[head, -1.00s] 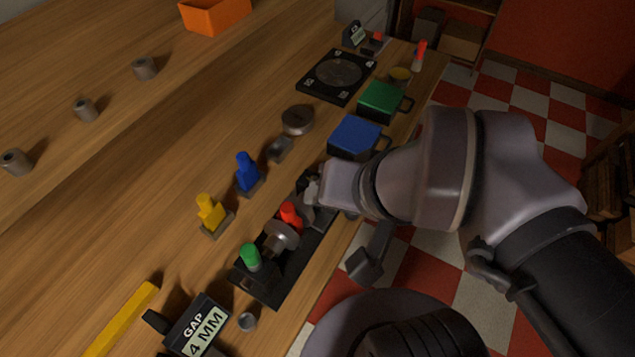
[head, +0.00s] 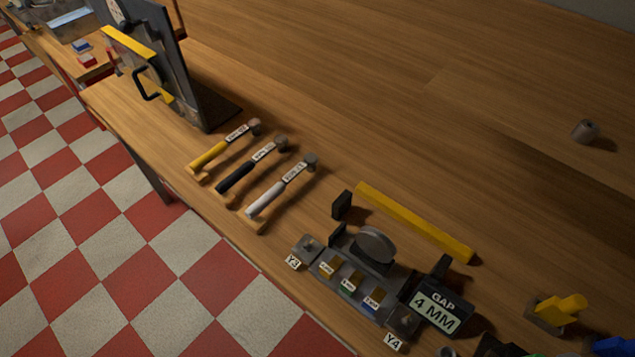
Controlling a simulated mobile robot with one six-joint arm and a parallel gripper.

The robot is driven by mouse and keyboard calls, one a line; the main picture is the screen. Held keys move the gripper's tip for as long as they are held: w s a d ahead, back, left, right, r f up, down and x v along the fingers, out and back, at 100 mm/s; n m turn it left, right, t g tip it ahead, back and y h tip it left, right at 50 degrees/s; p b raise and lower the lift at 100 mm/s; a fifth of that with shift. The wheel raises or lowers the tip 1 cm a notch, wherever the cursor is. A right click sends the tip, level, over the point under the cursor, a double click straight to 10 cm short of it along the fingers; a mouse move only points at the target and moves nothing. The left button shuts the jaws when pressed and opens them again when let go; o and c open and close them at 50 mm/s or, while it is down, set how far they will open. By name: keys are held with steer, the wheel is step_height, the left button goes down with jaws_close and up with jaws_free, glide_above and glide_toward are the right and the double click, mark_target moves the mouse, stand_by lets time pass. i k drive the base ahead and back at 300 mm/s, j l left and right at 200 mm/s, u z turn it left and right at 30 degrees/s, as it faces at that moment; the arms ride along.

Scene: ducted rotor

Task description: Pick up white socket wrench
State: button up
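The white socket wrench (head: 271,196) lies on the wooden bench in the head view, the rightmost of three similar wrenches. Its white handle points toward the bench's front edge, and its grey socket head points away from it. A label sits on its shaft near the head. The black-handled wrench (head: 247,170) and the yellow-handled wrench (head: 220,152) lie to its left, apart from it. My gripper is not in view now.
A dark fixture (head: 350,273) with small coloured blocks and Y3 and Y4 tags stands right of the wrenches. A yellow bar (head: 414,221) and a "GAP 4 MM" display (head: 437,310) are near it. An upright dark panel (head: 172,65) stands behind left.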

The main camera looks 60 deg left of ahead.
mark_target(311, 161)
steer(key=u, duration=2.45)
steer(key=i+j+z, duration=0.25)
steer(key=i+j, duration=0.2)
steer(key=j, duration=0.15)
steer(key=i+j+z, duration=0.3)
steer(key=j, duration=0.35)
steer(key=i+j+z, duration=0.15)
steer(key=j, duration=0.25)
steer(key=i, duration=0.1)
